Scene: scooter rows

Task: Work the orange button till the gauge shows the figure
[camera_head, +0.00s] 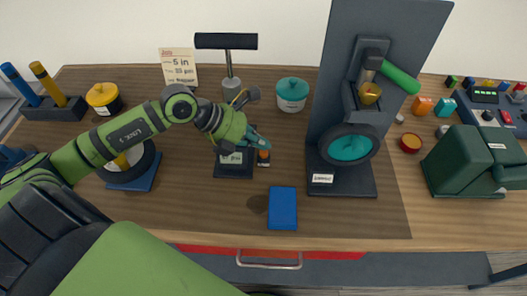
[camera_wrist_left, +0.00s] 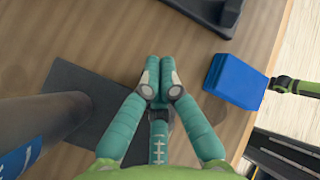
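The floor pump (camera_head: 231,84) stands upright with a black T-handle. On its dark base (camera_head: 233,171) is a small pale gauge display (camera_head: 231,158); its figure is too small to read. The orange button (camera_head: 263,155) sits on a small dark part at the base's right side. My left gripper (camera_head: 261,142) is over it, its teal fingertips close by; I cannot tell whether they touch. In the left wrist view the fingers (camera_wrist_left: 158,86) are pressed together with nothing seen between them, and they hide the button. My right gripper is not in view.
A card (camera_head: 179,67) with a psi figure, hard to read, stands behind. A blue box (camera_head: 283,208) lies near the front edge. A wheel stand (camera_head: 342,183) is at the right. A teal pot (camera_head: 292,92) stands behind. Bare wood lies around the blue box.

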